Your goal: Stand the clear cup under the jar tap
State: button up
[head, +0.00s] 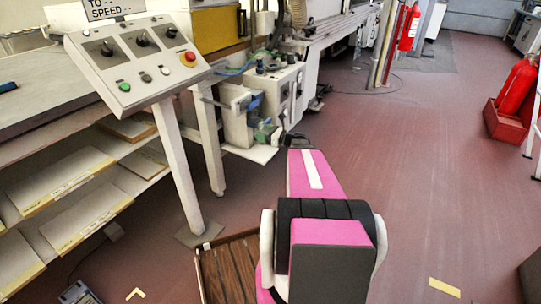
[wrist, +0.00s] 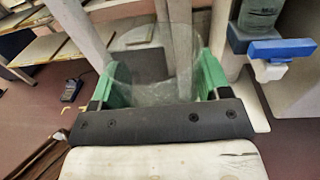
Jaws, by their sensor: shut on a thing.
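In the wrist view, my gripper (wrist: 159,62) has two green fingers, one on each side of a clear cup (wrist: 150,88). The fingers are shut on the cup, and the floor and posts show through it. A jar (wrist: 259,14) stands at the upper right of the wrist view, cut off by the top edge. Its tap (wrist: 281,49) has a blue handle and a white body, and lies to the right of the cup, apart from it.
A control panel on a post (head: 137,63) stands at the left, beside shelves (head: 60,240) holding flat boards. A brown slatted wooden surface (head: 228,270) is low beside my arm. Fire extinguishers (head: 517,87) stand at the right. The red floor (head: 430,170) between is mostly clear.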

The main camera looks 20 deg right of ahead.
jog(key=w+d+f+m+t+h, duration=0.1)
jog(key=w+d+f, duration=0.1)
jog(key=d+f, duration=0.5)
jog(key=shift+w+d+f, duration=0.25)
jog(key=shift+d+f, duration=0.1)
jog(key=shift+d, duration=0.25)
jog(key=w+f, duration=0.2)
jog(key=w, duration=0.1)
jog(key=w+f, duration=0.2)
jog(key=w, duration=0.2)
jog(key=w+a+f, duration=0.1)
jog(key=w+f, duration=0.2)
jog(key=w, duration=0.1)
jog(key=shift+w, duration=0.25)
jog(key=shift+c, duration=0.7)
jog(key=shift+a+f, duration=0.1)
jog(key=shift+f, duration=1.85)
jog(key=o, duration=1)
jog(key=shift+o, duration=0.2)
jog(key=shift+s, duration=0.1)
